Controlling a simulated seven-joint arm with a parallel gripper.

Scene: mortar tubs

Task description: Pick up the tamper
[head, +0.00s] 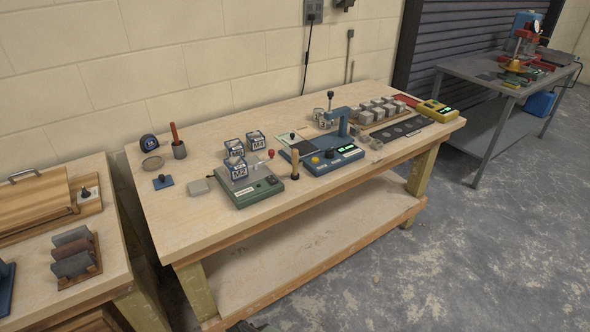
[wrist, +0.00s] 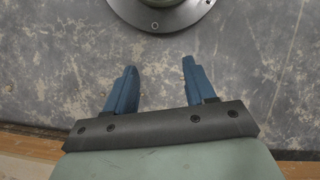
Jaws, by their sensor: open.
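A small upright light-wood piece, which looks like the tamper (head: 295,164), stands near the front edge of the middle workbench in the head view. It is between the green device and the blue device, and its lower end is too small to make out clearly. My gripper (wrist: 159,66) shows in the wrist view with its two blue fingers spread apart and nothing between them. The tamper is not in the wrist view.
A red-handled tool (head: 174,132) stands in a grey cup (head: 179,151). Bare benchtop (head: 205,223) lies at the front left. A grey table (head: 462,75) is far right.

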